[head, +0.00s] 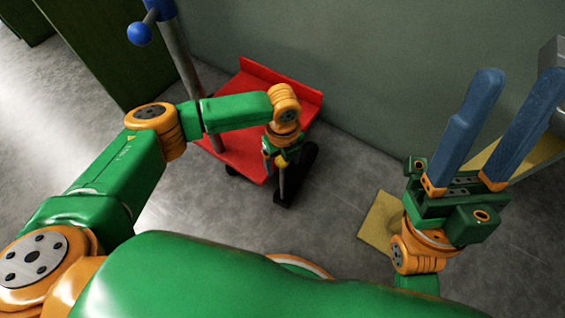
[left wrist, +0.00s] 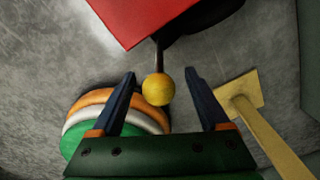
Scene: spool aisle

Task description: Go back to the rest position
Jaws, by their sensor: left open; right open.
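My left gripper (head: 276,163) hangs low beside the red cart (head: 237,142) in the head view, seen small and partly hidden by my wrist. In the left wrist view its two blue fingers (left wrist: 160,74) are apart. A yellow ball (left wrist: 158,89) on a thin dark rod appears between the fingers; I cannot tell whether they touch it. The ball also shows at the gripper in the head view (head: 281,162). My right gripper (head: 519,76) is raised at the right, its blue fingers wide apart with nothing between them.
A grey post (head: 183,60) with a blue ball knob (head: 139,34) rises by the cart. A yellow floor plate (head: 379,222) lies at the right; a yellow post stands on it in the left wrist view (left wrist: 262,133). A grey-green wall (head: 370,70) closes the back. Floor at left is clear.

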